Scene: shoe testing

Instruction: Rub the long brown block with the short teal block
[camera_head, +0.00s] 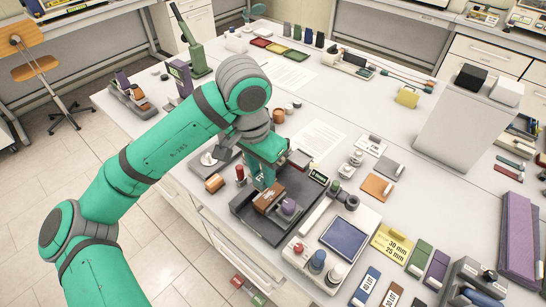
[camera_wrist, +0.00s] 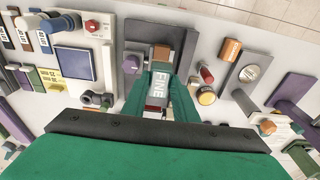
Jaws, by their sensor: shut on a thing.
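My gripper (camera_head: 266,172) is over the dark fixture (camera_head: 248,215) near the table's front edge. In the wrist view, its two green fingers (camera_wrist: 160,98) are shut on the short teal block, whose pale face marked "FINE" (camera_wrist: 159,84) shows between them. The long brown block (camera_head: 268,199) lies in the fixture, just below and in front of the held block. Its brown end (camera_wrist: 161,51) shows beyond the fingers in the wrist view, and the rest is hidden. I cannot tell whether the two blocks touch. A purple knob (camera_head: 289,207) stands on the fixture beside the brown block.
A pale device with a blue screen (camera_head: 345,237) and knobs is close on the right. A yellow card (camera_head: 391,243) lies farther right. The table is clearer around the white paper sheet (camera_head: 319,138) behind.

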